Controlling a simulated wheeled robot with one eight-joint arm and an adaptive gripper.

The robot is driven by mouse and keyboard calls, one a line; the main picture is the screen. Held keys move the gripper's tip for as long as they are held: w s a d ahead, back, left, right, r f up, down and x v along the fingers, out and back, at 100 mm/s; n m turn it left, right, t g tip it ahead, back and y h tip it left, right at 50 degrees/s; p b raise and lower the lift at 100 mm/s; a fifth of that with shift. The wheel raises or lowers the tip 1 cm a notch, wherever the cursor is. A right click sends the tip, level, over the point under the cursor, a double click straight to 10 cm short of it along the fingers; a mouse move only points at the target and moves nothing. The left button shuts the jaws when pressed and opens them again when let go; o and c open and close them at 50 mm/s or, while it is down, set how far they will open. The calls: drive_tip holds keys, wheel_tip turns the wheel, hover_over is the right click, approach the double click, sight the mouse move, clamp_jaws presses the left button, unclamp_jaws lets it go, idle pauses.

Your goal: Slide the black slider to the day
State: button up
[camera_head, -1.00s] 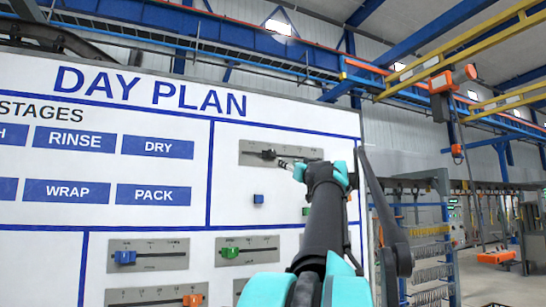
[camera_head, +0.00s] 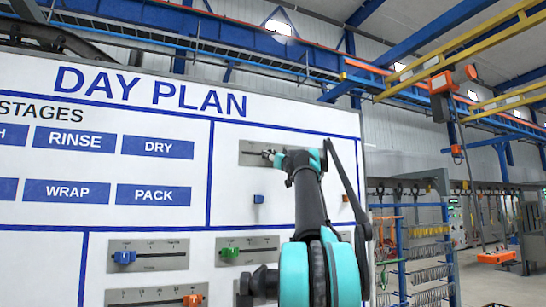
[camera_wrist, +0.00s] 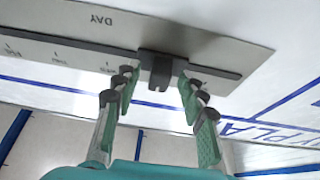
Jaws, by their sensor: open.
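The black slider (camera_wrist: 160,70) sits on a slot in a grey metal plate (camera_wrist: 215,48), which is marked DAY and has small tick labels. In the wrist view, which shows the plate upside down, it is near the right part of the slot. My gripper (camera_wrist: 161,86) is open, with one finger on each side of the slider. Both fingers look apart from it; exact contact cannot be told. In the head view, my gripper (camera_head: 271,156) is at the plate (camera_head: 249,147) at the top right of the board, and my arm hides much of the plate.
The white DAY PLAN board (camera_head: 225,115) carries other sliders: a blue one (camera_head: 258,199) below, a second blue one (camera_head: 124,257) lower left, a green one (camera_head: 229,252) and an orange one (camera_head: 192,299). An orange hoist (camera_head: 440,82) hangs at the right.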

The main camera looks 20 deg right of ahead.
drive_tip(key=shift+w+r, duration=0.1)
drive_tip(key=shift+w, duration=0.15)
drive_tip(key=shift+c, duration=0.3)
clamp_jaws()
